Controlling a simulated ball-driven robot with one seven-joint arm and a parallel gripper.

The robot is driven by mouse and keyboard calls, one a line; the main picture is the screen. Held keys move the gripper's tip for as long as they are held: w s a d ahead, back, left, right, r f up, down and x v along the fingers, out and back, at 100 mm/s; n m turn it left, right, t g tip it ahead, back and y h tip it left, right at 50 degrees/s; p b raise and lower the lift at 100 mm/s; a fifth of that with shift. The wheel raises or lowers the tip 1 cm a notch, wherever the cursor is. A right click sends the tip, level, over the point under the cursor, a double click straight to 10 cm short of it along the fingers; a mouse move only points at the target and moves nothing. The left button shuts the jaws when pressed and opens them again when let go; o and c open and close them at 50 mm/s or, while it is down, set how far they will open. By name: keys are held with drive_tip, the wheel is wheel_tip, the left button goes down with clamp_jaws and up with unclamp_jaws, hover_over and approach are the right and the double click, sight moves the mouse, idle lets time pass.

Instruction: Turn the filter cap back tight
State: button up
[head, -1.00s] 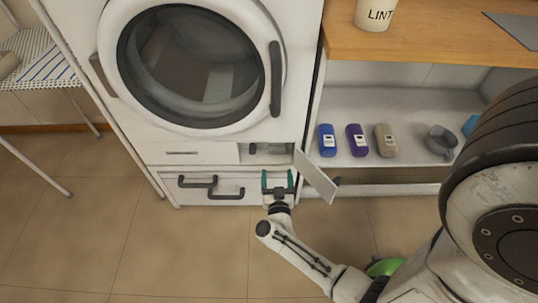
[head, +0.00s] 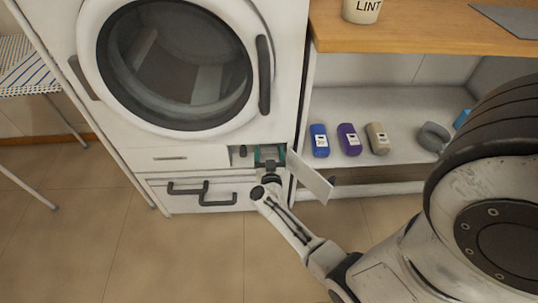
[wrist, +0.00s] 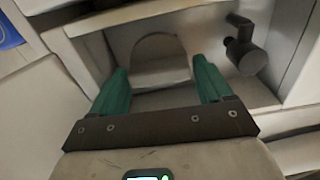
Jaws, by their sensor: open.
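My gripper (head: 268,155) reaches into the open filter compartment (wrist: 120,32) at the bottom right of the white machine. In the wrist view the two green fingers of my gripper (wrist: 162,84) are spread apart with nothing between their tips. A pale grey, round-topped shape that looks like the filter cap (wrist: 160,58) is at the back of the compartment, in line with the gap between the fingers. I cannot tell whether the fingers touch it. In the head view my gripper hides it. A dark stub or small knob (wrist: 247,50) sits beside it; it also shows in the head view (head: 243,152).
The compartment's white flap (head: 309,178) hangs open just right of my gripper. A drawer with dark pipe-like handles (head: 203,194) is below. Blue, purple and beige bottles (head: 349,140) lie on the shelf at right. The tiled floor in front is clear.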

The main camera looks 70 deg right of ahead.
drive_tip(key=c, duration=0.7)
